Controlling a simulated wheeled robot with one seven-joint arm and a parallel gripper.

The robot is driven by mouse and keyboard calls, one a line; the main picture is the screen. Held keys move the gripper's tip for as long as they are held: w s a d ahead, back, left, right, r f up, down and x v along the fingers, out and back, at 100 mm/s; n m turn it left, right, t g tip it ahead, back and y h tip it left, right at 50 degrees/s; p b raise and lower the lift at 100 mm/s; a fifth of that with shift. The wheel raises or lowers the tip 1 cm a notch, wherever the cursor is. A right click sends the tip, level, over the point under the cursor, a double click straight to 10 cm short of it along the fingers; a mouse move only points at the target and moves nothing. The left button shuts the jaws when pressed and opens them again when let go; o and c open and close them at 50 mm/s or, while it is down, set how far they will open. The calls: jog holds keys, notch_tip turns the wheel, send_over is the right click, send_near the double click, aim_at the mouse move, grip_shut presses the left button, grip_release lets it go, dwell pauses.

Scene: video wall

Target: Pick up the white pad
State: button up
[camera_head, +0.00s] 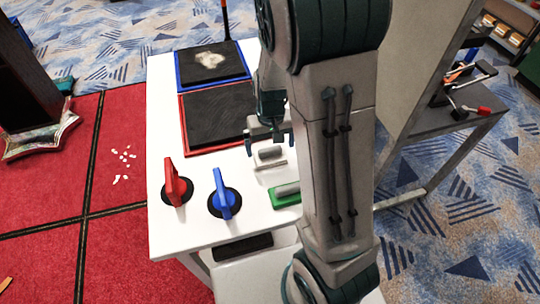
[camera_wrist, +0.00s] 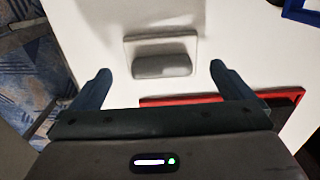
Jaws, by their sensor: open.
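The white pad (camera_head: 261,163) lies on the white table and has a grey, rounded handle (camera_head: 270,154) on top. In the wrist view the white pad (camera_wrist: 161,42) sits ahead of the fingertips, with its grey handle (camera_wrist: 162,65) between their lines. My gripper (camera_head: 271,138) is open and empty above the pad. In the wrist view the two fingers of my gripper (camera_wrist: 160,70) stand wide apart, one on each side of the handle, not touching it. My arm hides part of the table on the right in the head view.
A green pad with a grey handle (camera_head: 285,197) lies just nearer. A red-handled knob (camera_head: 173,183) and a blue-handled knob (camera_head: 223,195) stand to the left. Red-framed (camera_head: 216,152) and blue-framed (camera_head: 183,86) black mats lie behind. A grey side shelf (camera_head: 440,125) stands to the right.

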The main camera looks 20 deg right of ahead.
aim_at(270, 149)
notch_tip(270, 149, down, 4)
jog(key=shift+a+r, duration=0.1)
jog(key=shift+r, duration=0.1)
jog(key=c, duration=0.8)
jog(key=shift+r, duration=0.15)
jog(key=shift+r, duration=0.5)
notch_tip(270, 149, up, 3)
jog(key=shift+w+f, duration=0.1)
jog(key=shift+f, duration=0.05)
jog(key=s+a+r, duration=0.2)
jog(key=a, duration=0.1)
jog(key=s+a+r, duration=0.2)
jog(key=s+a, duration=0.1)
jog(key=s+a+r, duration=0.2)
jog(key=a+r, duration=0.1)
jog(key=shift+s+p, duration=0.4)
